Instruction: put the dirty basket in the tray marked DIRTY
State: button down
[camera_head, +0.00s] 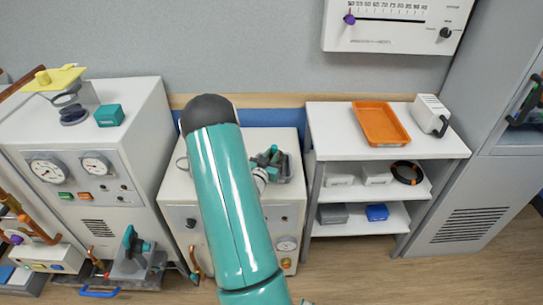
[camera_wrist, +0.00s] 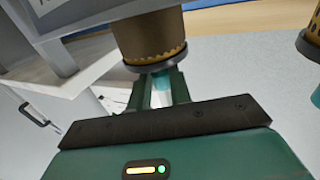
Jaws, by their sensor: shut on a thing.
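In the wrist view, my gripper (camera_wrist: 158,82) is shut at the dark rim of a brown, round basket (camera_wrist: 150,38) with ragged yellowish marks. A little light blue shows between the fingers. The fingertips' exact grip is partly hidden. A second similar brown, round thing (camera_wrist: 313,38) is cut off at the right edge. In the head view, my gripper (camera_head: 268,160) is partly hidden behind my teal arm, over the middle white cabinet, and the basket cannot be made out. An orange tray (camera_head: 381,123) lies on the right shelf unit; no DIRTY marking is readable.
The right shelf unit (camera_head: 335,148) has boxes and a black ring below its top. A white box with a black handle (camera_head: 430,114) stands right of the tray. A gauge cabinet (camera_head: 130,150) stands left. A wall panel (camera_head: 390,25) hangs above.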

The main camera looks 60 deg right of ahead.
jog(key=shift+f, duration=0.15)
jog(key=c, duration=1.3)
grip_release()
jog(key=shift+a, duration=0.25)
jog(key=a, duration=0.7)
jog(key=s+a, duration=0.1)
jog(key=a, duration=0.3)
jog(key=shift+a, duration=0.25)
